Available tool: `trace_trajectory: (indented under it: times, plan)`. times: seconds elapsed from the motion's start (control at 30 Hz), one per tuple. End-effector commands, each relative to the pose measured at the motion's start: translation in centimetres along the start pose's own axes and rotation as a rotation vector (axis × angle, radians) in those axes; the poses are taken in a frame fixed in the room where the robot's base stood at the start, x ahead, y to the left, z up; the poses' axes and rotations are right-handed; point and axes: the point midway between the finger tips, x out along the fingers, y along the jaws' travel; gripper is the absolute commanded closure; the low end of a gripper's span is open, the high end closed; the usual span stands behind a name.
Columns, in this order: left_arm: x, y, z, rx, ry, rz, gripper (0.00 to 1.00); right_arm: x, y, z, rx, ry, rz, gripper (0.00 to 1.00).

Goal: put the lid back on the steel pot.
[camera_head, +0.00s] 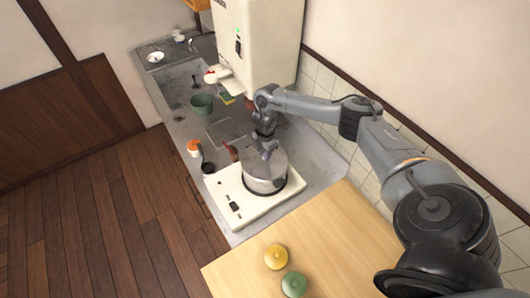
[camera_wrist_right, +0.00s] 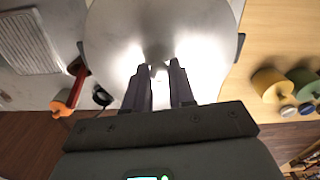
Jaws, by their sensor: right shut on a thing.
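The steel pot (camera_head: 267,186) stands on the white cooker (camera_head: 233,208). The round steel lid (camera_head: 277,164) is at the pot's top; I cannot tell whether it is fully seated or slightly above the rim. My right gripper (camera_head: 267,153) reaches down from above at the lid's middle. In the right wrist view the lid (camera_wrist_right: 115,45) fills the upper middle, and my right gripper's (camera_wrist_right: 160,70) fingers are shut on its knob. Dark handle pieces show at both sides of it, and the pot's inside is hidden. My left gripper is in neither view.
A red-handled tool lies just left of the pot. An orange-topped container (camera_head: 194,147) and a small dark cup (camera_head: 208,168) stand farther left. A green pot (camera_head: 202,104) is farther back. Yellow (camera_head: 276,257) and green (camera_head: 294,284) lidded pots stand on the wooden table (camera_head: 335,230).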

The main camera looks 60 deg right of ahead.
Motion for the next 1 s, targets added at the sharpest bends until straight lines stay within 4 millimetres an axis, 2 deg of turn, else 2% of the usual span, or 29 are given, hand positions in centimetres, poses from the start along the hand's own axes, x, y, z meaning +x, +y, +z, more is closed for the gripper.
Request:
trace_trajectory:
  times: [0.3, 0.33, 0.5, 0.73, 0.9, 1.0]
  plan:
    - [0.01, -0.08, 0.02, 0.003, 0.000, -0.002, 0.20, -0.01, 0.02, 0.00, 0.000, 0.000, 0.001, 1.00]
    - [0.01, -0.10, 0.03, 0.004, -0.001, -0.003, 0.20, -0.01, 0.02, 0.00, 0.000, 0.000, 0.001, 0.74]
    - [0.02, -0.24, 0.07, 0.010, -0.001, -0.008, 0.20, -0.01, 0.02, 0.01, 0.000, 0.000, 0.001, 0.48]
    - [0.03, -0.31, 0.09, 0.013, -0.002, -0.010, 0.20, 0.04, -0.02, 0.02, 0.000, -0.001, 0.000, 0.44]
    - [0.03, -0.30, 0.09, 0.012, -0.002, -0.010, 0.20, 0.04, -0.02, 0.02, 0.000, 0.000, 0.000, 0.20]
    - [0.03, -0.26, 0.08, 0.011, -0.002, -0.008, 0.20, 0.03, -0.02, 0.02, 0.000, 0.000, 0.000, 0.20]
